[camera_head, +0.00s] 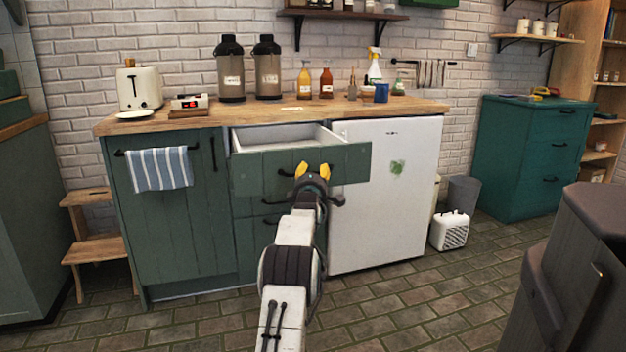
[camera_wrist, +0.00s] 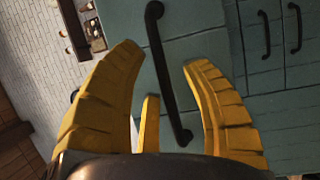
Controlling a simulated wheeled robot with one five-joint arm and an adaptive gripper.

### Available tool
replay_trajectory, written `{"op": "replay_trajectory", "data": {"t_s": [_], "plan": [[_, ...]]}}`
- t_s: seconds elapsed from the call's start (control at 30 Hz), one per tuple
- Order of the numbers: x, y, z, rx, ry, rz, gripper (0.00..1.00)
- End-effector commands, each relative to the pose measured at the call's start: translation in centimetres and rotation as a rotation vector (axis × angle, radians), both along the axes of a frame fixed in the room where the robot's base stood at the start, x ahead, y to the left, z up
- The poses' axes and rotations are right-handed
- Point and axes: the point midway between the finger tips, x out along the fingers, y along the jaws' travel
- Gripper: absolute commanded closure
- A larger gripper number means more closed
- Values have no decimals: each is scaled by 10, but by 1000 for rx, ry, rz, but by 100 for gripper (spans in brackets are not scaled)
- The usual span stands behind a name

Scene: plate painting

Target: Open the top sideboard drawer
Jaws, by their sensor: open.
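The green counter unit's top drawer (camera_head: 258,176) is pulled out in the head view, with its pale inside showing. My gripper (camera_head: 313,171) is in front of the right part of this drawer front, and my arm hides some of the fronts below. In the wrist view my gripper (camera_wrist: 163,58) has its yellow fingers spread apart. A black bar handle (camera_wrist: 162,62) on a green front shows between them, with gaps on both sides. Whether the fingers reach around the handle cannot be told. A separate teal chest of drawers (camera_head: 520,170) stands at the right, its drawers shut.
A white fridge door (camera_head: 385,205) is right of the drawer. A striped towel (camera_head: 160,169) hangs on the left door. A wooden step stool (camera_head: 95,250) stands at the left. A dark object (camera_head: 580,270) fills the lower right. Tiled floor (camera_head: 400,310) is clear in front.

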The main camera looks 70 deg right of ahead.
Motion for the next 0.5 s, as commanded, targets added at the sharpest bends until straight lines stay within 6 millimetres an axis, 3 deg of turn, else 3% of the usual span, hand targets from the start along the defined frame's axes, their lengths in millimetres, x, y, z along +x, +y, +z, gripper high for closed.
{"op": "replay_trajectory", "data": {"t_s": [0.5], "plan": [[-8, 33, -2, 1, 0, 0, 57]]}}
